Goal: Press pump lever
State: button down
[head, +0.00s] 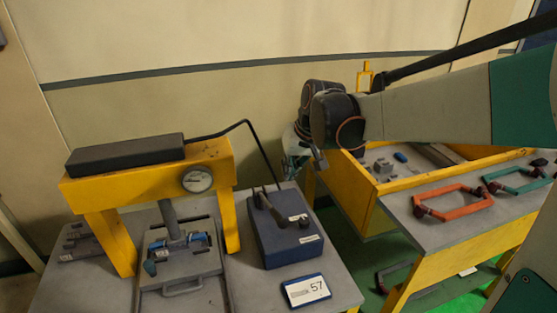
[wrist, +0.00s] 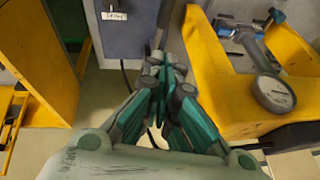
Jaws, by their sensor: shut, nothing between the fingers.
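The pump is a dark blue box (head: 287,232) on the grey table, right of the yellow press. Its dark lever (head: 270,208) slants across the top. The pump box (wrist: 122,32) also shows at the top of the wrist view, partly beyond my fingers; I cannot clearly make out the lever there. My gripper (head: 318,162) is up and to the right of the pump in the head view, apart from the lever. In the wrist view my gripper (wrist: 168,65) has its teal fingers together, with nothing between them.
The yellow press frame (head: 160,175) with a round gauge (head: 197,180) stands left of the pump. A black hose (head: 250,125) arches from the press towards the pump. A card marked 57 (head: 306,291) lies in front. A yellow-sided bench (head: 440,250) with handles stands right.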

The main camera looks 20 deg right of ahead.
jog(key=b, duration=0.3)
send_over(275, 209)
jog(key=d, duration=0.1)
notch_tip(275, 209, down, 10)
jog(key=shift+s+a+f, duration=0.1)
jog(key=shift+s+f, duration=0.8)
jog(key=shift+s+a+f, duration=0.15)
jog(key=shift+s+f, duration=0.05)
jog(key=shift+f, duration=0.35)
